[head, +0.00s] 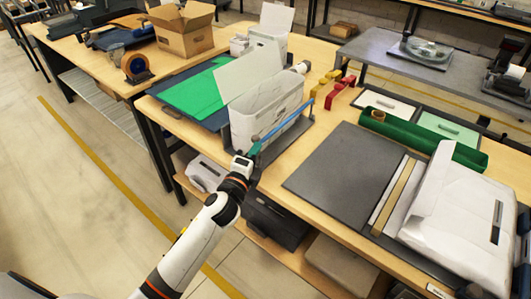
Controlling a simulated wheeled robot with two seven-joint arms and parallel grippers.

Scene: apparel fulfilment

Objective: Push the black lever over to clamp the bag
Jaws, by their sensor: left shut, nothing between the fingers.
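A white bag (268,105) stands upright in a dark holder (290,138) on the wooden table. A blue bar (284,122) runs along the front of the bag, with a teal end at its near left. My left gripper (245,157) is shut and empty at the table's front edge, close to that teal end; I cannot tell whether they touch. I cannot make out a black lever clearly; it may be hidden by my gripper or blend with the dark holder. My right gripper is not in view.
A grey mat (335,173) and a second white bag (465,215) lie to the right, with a green roll (425,138) behind. Red and yellow pieces (330,90) sit behind the holder. A green sheet (200,93) lies to the left. Boxes stand on the shelf below.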

